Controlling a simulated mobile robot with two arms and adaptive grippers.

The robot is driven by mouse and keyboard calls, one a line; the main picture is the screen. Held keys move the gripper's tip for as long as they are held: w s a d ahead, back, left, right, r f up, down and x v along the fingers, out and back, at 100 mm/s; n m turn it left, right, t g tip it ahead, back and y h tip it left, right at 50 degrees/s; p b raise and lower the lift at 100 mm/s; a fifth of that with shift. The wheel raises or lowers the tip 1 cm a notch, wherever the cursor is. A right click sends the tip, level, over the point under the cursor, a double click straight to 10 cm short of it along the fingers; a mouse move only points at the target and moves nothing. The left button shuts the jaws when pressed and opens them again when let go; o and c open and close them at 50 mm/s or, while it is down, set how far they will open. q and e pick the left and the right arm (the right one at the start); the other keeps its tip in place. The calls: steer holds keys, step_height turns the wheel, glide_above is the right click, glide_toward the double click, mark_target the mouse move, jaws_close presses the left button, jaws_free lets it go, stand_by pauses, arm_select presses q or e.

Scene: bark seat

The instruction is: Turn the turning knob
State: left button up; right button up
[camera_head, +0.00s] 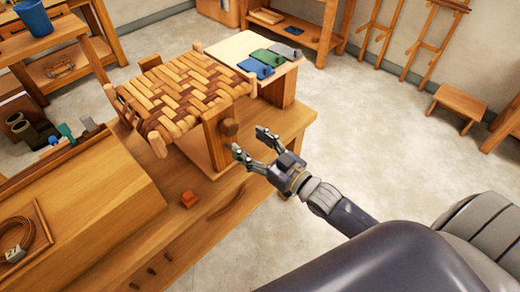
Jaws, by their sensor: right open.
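A dark brown round wooden knob (229,128) sticks out from the upright end post of a woven bark seat (178,92) on the workbench. I take this to be the turning knob. My right gripper (250,142) is open, with its two fingertips pointing toward the knob from the lower right. A gap shows between the fingers and the knob, and nothing is between the fingers. My left gripper is not in view.
Behind the seat, a pale board (238,46) holds blue, green and grey cloth-like pieces. A stool (457,102) stands on open floor at the right.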

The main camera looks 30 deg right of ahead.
steer(key=v, duration=0.3)
stand_by(0.9)
steer(key=s+d+f+m+g+h, duration=0.1)
steer(key=s+d+f+g+h, duration=0.2)
steer(key=f, duration=0.9)
steer(key=s+d+f+g+h, duration=0.15)
steer(key=s+f, duration=0.25)
steer(key=f, duration=0.8)
steer(key=s+d+f+m+g+h, duration=0.1)
steer(key=s+d+f+g, duration=0.2)
steer(key=f, duration=0.9)
steer(key=s+a+f+g, duration=0.1)
steer(key=s+f, duration=0.4)
steer(key=s, duration=0.5)
steer(key=s+a+f+g, duration=0.2)
steer(key=s+f+g, duration=0.2)
steer(key=s, duration=0.6)
steer(key=s+a+f+g, duration=0.2)
steer(key=s+f+g, duration=0.1)
steer(key=s+f, duration=0.5)
steer(key=shift+s+f+h, duration=0.25)
steer(key=shift+s+h, duration=0.1)
steer(key=shift+s, duration=0.65)
